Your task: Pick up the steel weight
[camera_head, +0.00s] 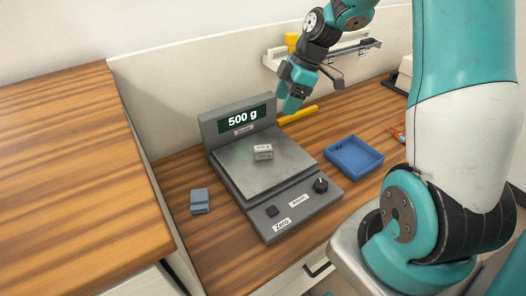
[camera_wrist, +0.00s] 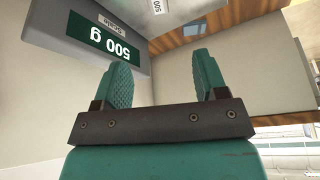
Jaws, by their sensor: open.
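The steel weight (camera_head: 263,152) is a small grey block with labels, resting on the metal plate of the scale (camera_head: 243,166). The scale's display (camera_head: 237,119) reads 500 g. In the wrist view the weight (camera_wrist: 158,5) shows only in part at the top edge, above the display (camera_wrist: 100,40). My gripper (camera_head: 289,103) hangs in the air above and behind the weight, near the display's right end, apart from both. Its two teal fingers (camera_wrist: 161,78) are spread in the wrist view with nothing between them.
A blue tray (camera_head: 353,157) stands right of the scale. A small blue-grey block (camera_head: 201,200) lies to the left. A yellow bar (camera_head: 300,114) lies behind, below a wall rack (camera_head: 345,52). A red-handled tool (camera_head: 398,135) lies at the right. A raised wooden top (camera_head: 75,175) is at the left.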

